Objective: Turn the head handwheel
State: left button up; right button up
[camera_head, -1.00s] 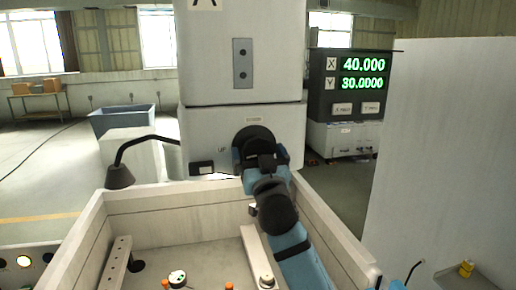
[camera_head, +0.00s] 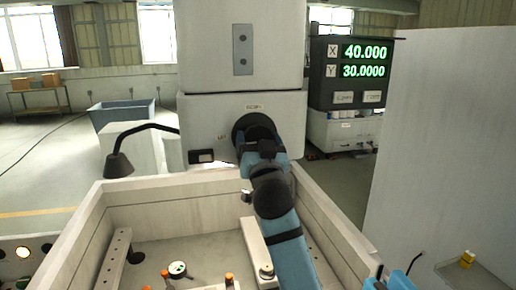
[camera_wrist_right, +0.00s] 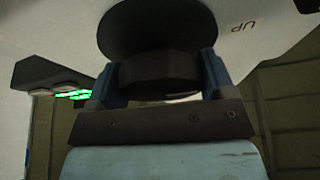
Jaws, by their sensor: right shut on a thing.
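The head handwheel (camera_head: 241,127) is a dark round disc on the front of the pale machine head's lower block (camera_head: 205,115). My arm and gripper cover much of it in the head view. In the right wrist view the wheel's dark disc (camera_wrist_right: 158,22) fills the top, with a thick dark hub (camera_wrist_right: 160,78) below it. My right gripper (camera_head: 258,142) is at the wheel. In the right wrist view its blue fingers (camera_wrist_right: 160,84) stand on both sides of the hub, shut on it.
A pale open tank (camera_head: 325,215) lies below the head, with a clamp bar and small orange-topped parts inside. A black lamp (camera_head: 118,165) hangs at its left. A green-digit display (camera_head: 350,65) stands at the back right; a large pale panel (camera_head: 450,150) fills the right.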

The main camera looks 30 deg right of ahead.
jog(key=shift+m, duration=0.4)
pick_arm(q)
jog(key=shift+s+a+f, duration=0.1)
jog(key=shift+a+f, duration=0.05)
jog(key=shift+f, duration=0.35)
pick_arm(e)
jog(key=o, duration=0.9)
pick_arm(q)
jog(key=shift+w+r, duration=0.2)
jog(key=shift+w, duration=0.15)
pick_arm(e)
jog(key=shift+f, duration=0.1)
